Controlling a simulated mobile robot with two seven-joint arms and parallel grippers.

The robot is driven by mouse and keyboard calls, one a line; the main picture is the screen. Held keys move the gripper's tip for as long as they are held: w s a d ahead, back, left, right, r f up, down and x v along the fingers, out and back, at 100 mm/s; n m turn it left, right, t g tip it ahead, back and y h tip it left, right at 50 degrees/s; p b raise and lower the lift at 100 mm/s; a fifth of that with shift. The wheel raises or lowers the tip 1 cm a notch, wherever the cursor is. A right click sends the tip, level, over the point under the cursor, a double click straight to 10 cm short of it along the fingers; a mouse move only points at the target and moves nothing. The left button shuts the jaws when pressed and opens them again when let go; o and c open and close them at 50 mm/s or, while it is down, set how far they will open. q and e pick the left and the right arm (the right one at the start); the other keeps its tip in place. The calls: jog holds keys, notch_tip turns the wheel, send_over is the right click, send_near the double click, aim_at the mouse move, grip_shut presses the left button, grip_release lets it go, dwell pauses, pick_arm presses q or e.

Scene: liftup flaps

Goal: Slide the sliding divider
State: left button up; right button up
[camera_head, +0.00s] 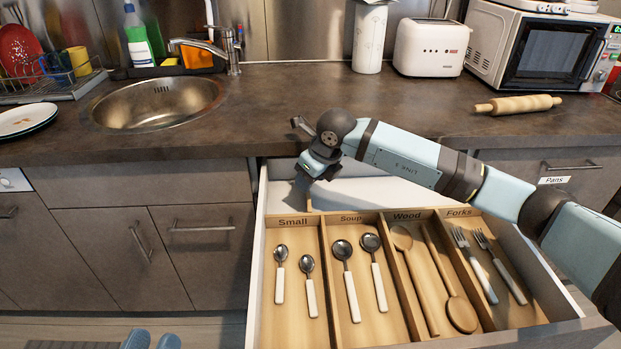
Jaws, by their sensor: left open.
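An open drawer with a white rim (262,215) holds a light wooden cutlery insert. Thin upright wooden dividers, one of them (328,275) between the small and soup spoons, part it into compartments labelled Small, Soup, Wood and Forks. I cannot tell which piece is the sliding divider. A short wooden piece (309,203) stands up at the insert's back edge, left of centre.
Spoons, wooden utensils and forks (474,262) lie in the compartments. The drawer's white back part (375,194) behind the insert is empty. The dark countertop (290,110) overhangs the drawer's back, with a sink (157,103), toaster (432,47), microwave (545,48) and rolling pin (518,104).

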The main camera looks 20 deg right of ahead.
pick_arm(q)
notch_tip(320, 180, down, 6)
jog(key=a+g+y+p, duration=0.2)
jog(key=shift+s+g+p, duration=0.15)
jog(key=shift+g+p, duration=0.15)
jog(key=shift+p, duration=0.05)
pick_arm(e)
jog(key=v, duration=1.3)
